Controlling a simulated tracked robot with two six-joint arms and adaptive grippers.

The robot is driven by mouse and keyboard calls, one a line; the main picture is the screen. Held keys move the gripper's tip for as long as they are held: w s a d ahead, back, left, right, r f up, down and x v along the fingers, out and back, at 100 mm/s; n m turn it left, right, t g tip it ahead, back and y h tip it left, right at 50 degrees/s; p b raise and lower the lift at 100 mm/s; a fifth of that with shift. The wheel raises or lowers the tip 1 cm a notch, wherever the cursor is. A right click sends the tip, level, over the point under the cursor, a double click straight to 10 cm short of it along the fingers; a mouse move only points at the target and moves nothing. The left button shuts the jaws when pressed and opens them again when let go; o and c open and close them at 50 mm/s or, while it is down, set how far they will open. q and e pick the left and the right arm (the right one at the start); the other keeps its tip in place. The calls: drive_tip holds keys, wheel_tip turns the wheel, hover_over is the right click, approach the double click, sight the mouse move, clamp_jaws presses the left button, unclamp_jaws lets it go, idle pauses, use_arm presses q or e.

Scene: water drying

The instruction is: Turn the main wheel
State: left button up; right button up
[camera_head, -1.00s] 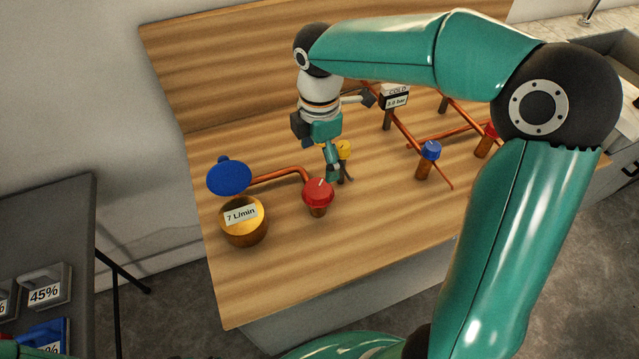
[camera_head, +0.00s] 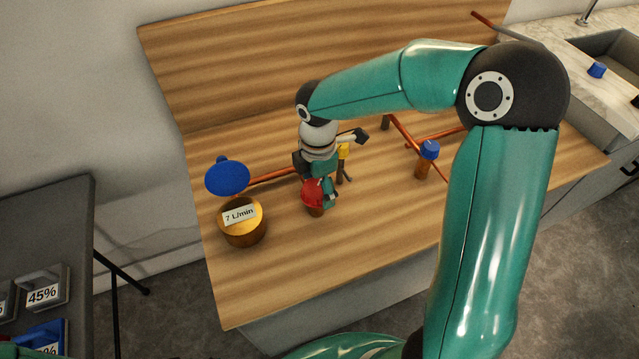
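A red wheel (camera_head: 311,194) sits on a short copper-coloured post on the wooden bench, partly covered by my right gripper. It appears to be the main wheel, though no label shows on it. My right gripper (camera_head: 325,190) points down at the wheel, with a teal finger against or just beside its right side. The arm hides the rest of the fingers, so I cannot tell how far they are open or whether they grip it. My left gripper is not in view.
A round gauge reading 7 L/min (camera_head: 243,222) stands left of the wheel, with a blue disc (camera_head: 228,177) behind it. A yellow-topped part (camera_head: 343,151) is close behind the gripper. A blue knob (camera_head: 429,150) stands to the right. The bench front is clear.

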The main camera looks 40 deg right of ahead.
drive_tip(key=c, duration=0.8)
drive_tip(key=shift+m, duration=0.4)
